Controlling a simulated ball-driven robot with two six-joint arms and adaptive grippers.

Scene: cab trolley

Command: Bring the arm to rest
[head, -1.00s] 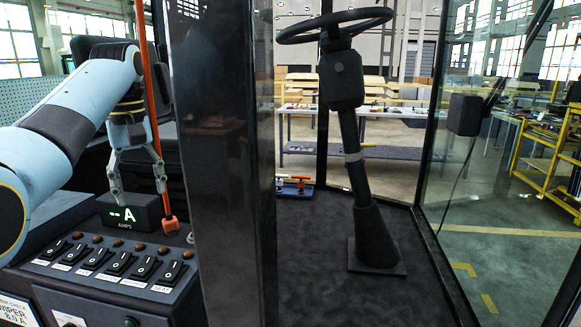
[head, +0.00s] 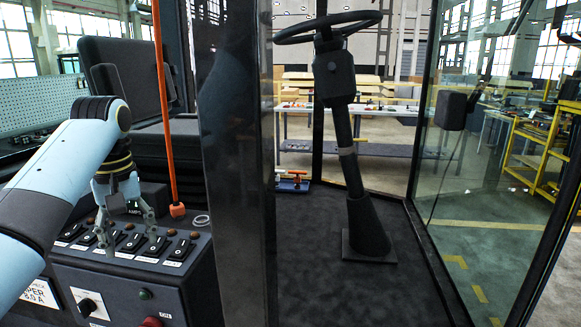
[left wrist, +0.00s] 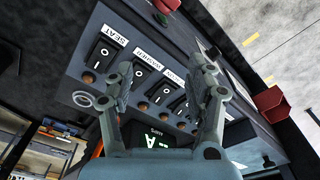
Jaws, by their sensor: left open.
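My left gripper (head: 130,236) is open and empty. In the head view its fingertips are over the row of rocker switches on the dark control panel (head: 190,262). The left wrist view shows both fingers (left wrist: 168,88) spread apart, with labelled rocker switches such as the seat switch (left wrist: 101,54) beyond and between them. I cannot tell whether a fingertip touches a switch. The amps display (left wrist: 155,141) shows between the fingers in the wrist view; in the head view the gripper mostly hides it. My right gripper is in neither view.
An orange rod (head: 164,110) stands right behind the panel. A black seat (head: 112,70) is behind the gripper. A dark cab post (head: 238,180) stands right of the panel, with the steering wheel (head: 328,26) and column beyond. A red knob (head: 153,322) is on the panel's front.

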